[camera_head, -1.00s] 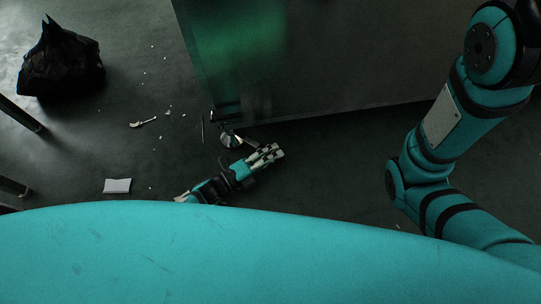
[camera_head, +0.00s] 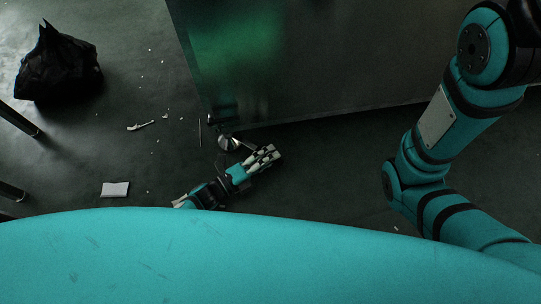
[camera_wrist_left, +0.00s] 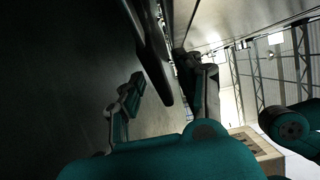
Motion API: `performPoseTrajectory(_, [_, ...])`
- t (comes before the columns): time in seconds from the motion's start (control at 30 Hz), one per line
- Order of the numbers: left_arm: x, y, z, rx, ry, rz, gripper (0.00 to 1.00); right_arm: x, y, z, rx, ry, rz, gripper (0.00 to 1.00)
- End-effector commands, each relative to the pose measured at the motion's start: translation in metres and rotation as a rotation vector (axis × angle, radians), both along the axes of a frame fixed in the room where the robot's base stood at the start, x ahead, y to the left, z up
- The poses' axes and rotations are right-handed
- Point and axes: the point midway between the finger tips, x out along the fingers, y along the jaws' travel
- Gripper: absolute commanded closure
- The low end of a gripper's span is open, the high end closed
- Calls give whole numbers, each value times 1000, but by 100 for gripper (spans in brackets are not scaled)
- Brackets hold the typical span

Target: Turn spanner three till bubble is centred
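My left gripper (camera_head: 264,158) is low over the floor, beside the lower edge of the big metal housing (camera_head: 300,60). In the left wrist view its two fingers (camera_wrist_left: 163,95) stand well apart, with nothing held between them. A shiny cone-shaped foot (camera_head: 228,143) stands on the floor by the housing's near corner, just left of the gripper and apparently apart from it. Dark parts sit above the foot; I cannot make out a spanner there. No bubble level shows. My right arm (camera_head: 440,115) comes down at the right; its gripper is out of view.
A black bag (camera_head: 57,70) sits at the upper left. A white block (camera_head: 115,189), a pale narrow piece (camera_head: 140,126) and small scraps lie on the floor. A thin rod (camera_head: 200,133) is near the foot. Dark legs stand at the left edge. The floor right of the gripper looks clear.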

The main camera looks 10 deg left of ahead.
Motion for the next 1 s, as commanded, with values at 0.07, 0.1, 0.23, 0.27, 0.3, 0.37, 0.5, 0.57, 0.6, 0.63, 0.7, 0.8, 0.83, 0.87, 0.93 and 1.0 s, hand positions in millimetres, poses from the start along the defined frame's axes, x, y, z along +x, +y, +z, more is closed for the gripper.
performPoseTrajectory(0.07, [-8,9,-1,3,3,0,64,0,0,0,0,-1,-1,100])
performPoseTrajectory(0.1, [-13,14,-1,4,3,0,64,0,0,0,-1,-2,-1,100])
performPoseTrajectory(0.23, [-32,35,-2,4,5,-1,64,-1,0,0,-2,-2,-2,100])
performPoseTrajectory(0.27, [-36,40,-2,5,5,0,64,-1,0,0,-2,-2,-2,100])
performPoseTrajectory(0.3, [-42,47,-2,4,5,0,64,-1,0,0,-2,-3,-2,100])
performPoseTrajectory(0.37, [-50,56,-2,5,5,0,64,-1,0,0,-2,-3,-2,100])
performPoseTrajectory(0.5, [-65,73,-1,4,3,0,64,-1,0,0,-3,-3,-2,100])
performPoseTrajectory(0.57, [-70,78,-1,2,3,0,64,-1,0,0,-3,-3,-2,100])
performPoseTrajectory(0.6, [-72,81,-1,2,3,0,64,-1,0,0,-3,-3,-2,100])
performPoseTrajectory(0.63, [-73,82,-1,2,2,0,64,-1,0,0,-3,-3,-2,100])
performPoseTrajectory(0.7, [-75,85,-1,2,2,0,64,-1,0,0,-3,-3,-2,100])
performPoseTrajectory(0.8, [-76,86,-1,3,1,0,64,-1,0,0,-3,-3,-2,100])
performPoseTrajectory(0.83, [-76,86,-1,3,1,0,64,-1,0,0,-3,-3,-2,100])
performPoseTrajectory(0.87, [-76,86,0,3,1,0,64,-1,0,0,-3,-3,-2,100])
performPoseTrajectory(0.93, [-76,86,-1,3,1,0,64,-1,0,0,-3,-3,-2,100])
performPoseTrajectory(1.0, [-76,86,-1,3,1,0,64,-1,0,0,-3,-3,-2,100])
